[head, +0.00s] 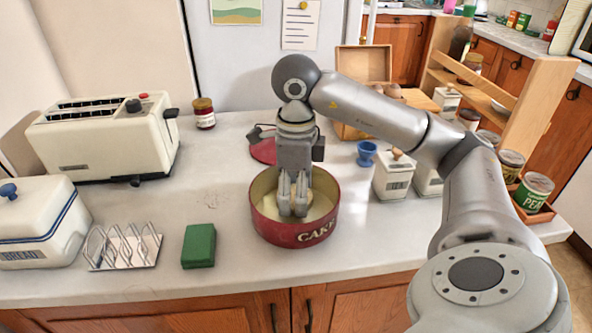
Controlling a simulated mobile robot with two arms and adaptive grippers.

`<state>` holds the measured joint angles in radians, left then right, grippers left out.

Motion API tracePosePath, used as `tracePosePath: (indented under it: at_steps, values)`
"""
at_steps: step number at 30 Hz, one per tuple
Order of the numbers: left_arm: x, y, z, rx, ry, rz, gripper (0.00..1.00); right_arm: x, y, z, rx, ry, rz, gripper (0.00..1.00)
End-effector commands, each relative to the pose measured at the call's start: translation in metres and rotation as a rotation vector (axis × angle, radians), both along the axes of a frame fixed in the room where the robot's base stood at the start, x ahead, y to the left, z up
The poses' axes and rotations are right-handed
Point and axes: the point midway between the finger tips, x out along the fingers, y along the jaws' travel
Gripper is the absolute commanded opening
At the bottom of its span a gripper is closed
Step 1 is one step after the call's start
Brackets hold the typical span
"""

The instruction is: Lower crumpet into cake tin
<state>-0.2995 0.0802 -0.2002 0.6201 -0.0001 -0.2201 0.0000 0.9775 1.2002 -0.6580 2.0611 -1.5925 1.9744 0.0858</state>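The cake tin (276,228) is round and red with a cream inside and pale lettering on its front. It stands open on the worktop in the middle of the head view. My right gripper (292,207) points straight down into the tin, its fingertips below the rim level in the picture. The fingers are close together and hide much of the tin's inside. I cannot make out the crumpet clearly; pale tones around the fingers blend with the tin's cream inside. I cannot tell whether the fingers hold it. My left gripper is not in view.
A green block (199,246), toast rack (124,247), bread bin (38,228) and toaster (105,138) stand left. A red lid (263,151) lies behind the tin. A blue egg cup (366,153) and white canister (392,179) stand right. Worktop in front of the tin is clear.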

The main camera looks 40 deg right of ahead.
Motion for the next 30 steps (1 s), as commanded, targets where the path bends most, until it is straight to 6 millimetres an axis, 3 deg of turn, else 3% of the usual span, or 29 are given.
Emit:
tracePosePath:
  at_steps: [24, 25, 30]
  values:
    - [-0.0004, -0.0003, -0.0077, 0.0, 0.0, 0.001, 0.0, -0.0001, -0.0001, -0.0092, 0.0, 0.0, 0.0, 0.4]
    - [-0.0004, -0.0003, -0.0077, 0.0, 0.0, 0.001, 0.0, -0.0001, -0.0001, -0.0092, 0.0, 0.0, 0.0, 0.66]
    - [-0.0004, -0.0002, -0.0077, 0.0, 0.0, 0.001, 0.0, -0.0001, -0.0001, -0.0091, 0.0, 0.0, 0.0, 0.88]
